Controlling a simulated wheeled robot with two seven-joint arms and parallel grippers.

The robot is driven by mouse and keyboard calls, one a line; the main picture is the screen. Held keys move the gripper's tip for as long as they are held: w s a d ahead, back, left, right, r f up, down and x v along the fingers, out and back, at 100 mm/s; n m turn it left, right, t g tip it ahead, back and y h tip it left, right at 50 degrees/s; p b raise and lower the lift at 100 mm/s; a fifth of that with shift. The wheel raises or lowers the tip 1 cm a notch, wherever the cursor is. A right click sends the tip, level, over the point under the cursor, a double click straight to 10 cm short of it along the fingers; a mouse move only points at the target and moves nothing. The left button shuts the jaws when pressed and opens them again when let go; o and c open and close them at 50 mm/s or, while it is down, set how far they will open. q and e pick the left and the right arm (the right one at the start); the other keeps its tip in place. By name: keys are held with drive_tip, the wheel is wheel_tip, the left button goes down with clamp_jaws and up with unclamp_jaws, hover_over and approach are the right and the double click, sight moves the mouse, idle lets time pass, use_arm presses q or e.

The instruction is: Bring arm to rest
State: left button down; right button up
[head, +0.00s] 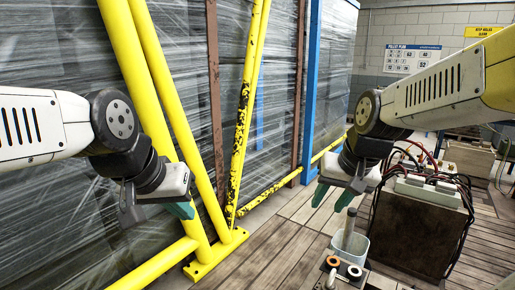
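My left arm comes in from the left, and its gripper (176,209) hangs in front of the yellow metal frame. One teal fingertip shows on it; its other finger is not clear, so I cannot tell how far it is open. My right arm comes in from the right, and its gripper (333,196) points down with two teal fingertips apart and nothing between them. It is above and a little left of a pale cup (352,252) with a grey handle-like piece (349,226) standing in it.
A yellow tubular frame (216,252) with worn paint stands before wrapped stacks (60,215). A dark box (410,228) with cables and white fittings stands at right. A small dark unit (340,280) with coloured rings is at the bottom. Plank flooring (275,240) is clear in the middle.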

drive_tip(key=s+a+r+n+t, duration=0.1)
drive_tip(key=s+a+r+n, duration=0.1)
drive_tip(key=s, duration=0.5)
drive_tip(key=shift+s+r, duration=0.25)
drive_tip(key=shift+r, duration=0.2)
